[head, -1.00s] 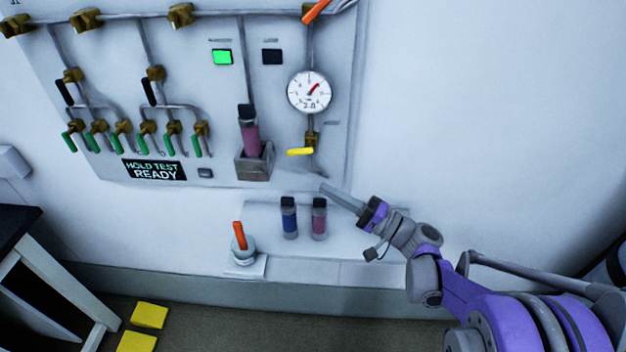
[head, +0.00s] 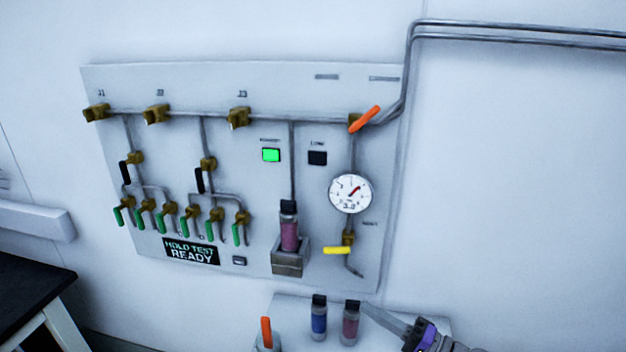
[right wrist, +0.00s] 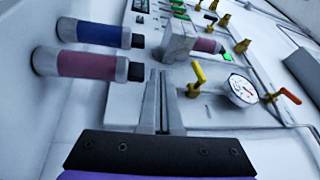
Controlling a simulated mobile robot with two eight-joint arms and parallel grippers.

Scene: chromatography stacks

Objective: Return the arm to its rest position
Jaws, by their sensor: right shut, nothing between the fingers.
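My right arm, purple and grey, comes in at the lower right of the head view. Its gripper (head: 372,312) is shut and empty, with its tips by the pink vial (head: 351,325) on the shelf. In the right wrist view the two fingers of the gripper (right wrist: 162,80) lie together, pointing toward the panel. The blue vial (right wrist: 95,34) and the pink vial (right wrist: 90,66) show to their left, apart from the fingers. My left gripper is not in view.
The wall panel (head: 280,85) carries valves, a gauge (head: 351,193), a lit green button (head: 271,155) and a holder (head: 287,264) with a pink vial (head: 289,232). An orange-handled item (head: 266,333) stands on the shelf. A dark-topped table (head: 30,290) is at left. The wall right of the panel is clear.

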